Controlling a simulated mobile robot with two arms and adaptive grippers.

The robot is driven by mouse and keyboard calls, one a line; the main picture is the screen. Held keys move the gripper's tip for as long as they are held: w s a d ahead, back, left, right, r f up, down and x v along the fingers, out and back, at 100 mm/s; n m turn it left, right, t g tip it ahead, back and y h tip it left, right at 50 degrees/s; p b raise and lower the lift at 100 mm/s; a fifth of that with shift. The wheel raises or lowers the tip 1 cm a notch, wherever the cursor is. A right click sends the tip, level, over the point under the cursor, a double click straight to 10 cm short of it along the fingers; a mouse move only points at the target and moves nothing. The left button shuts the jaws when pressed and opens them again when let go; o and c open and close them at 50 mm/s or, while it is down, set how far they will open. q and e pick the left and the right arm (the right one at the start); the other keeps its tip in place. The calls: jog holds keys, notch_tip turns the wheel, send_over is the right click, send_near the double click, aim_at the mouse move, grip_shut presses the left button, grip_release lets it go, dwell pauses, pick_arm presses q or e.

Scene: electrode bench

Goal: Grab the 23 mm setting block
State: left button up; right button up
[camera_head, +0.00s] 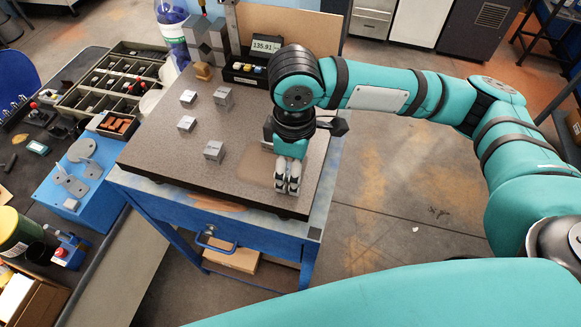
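Several small grey metal setting blocks stand apart on the dark surface plate (150,155): one at the back left (187,98), one to its right (223,96), one in the middle left (186,124) and one nearer the front (214,150). Any size markings are too small to read, so I cannot tell which is the 23 mm block. My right gripper (288,188) points down over the plate's front right part, right of the front block and apart from it. Its fingertips look close together; whether they are open, shut or holding something is unclear. My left gripper is out of view.
A display reading about 135.91 (266,44) stands at the plate's back, beside larger stacked grey blocks (205,35). A blue fixture (84,180) and a compartment tray (112,85) are on the left bench. The plate's front left is clear.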

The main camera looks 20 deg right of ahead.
jog(key=shift+s, duration=0.15)
jog(key=shift+c, duration=0.7)
grip_shut()
jog(key=shift+r, duration=0.1)
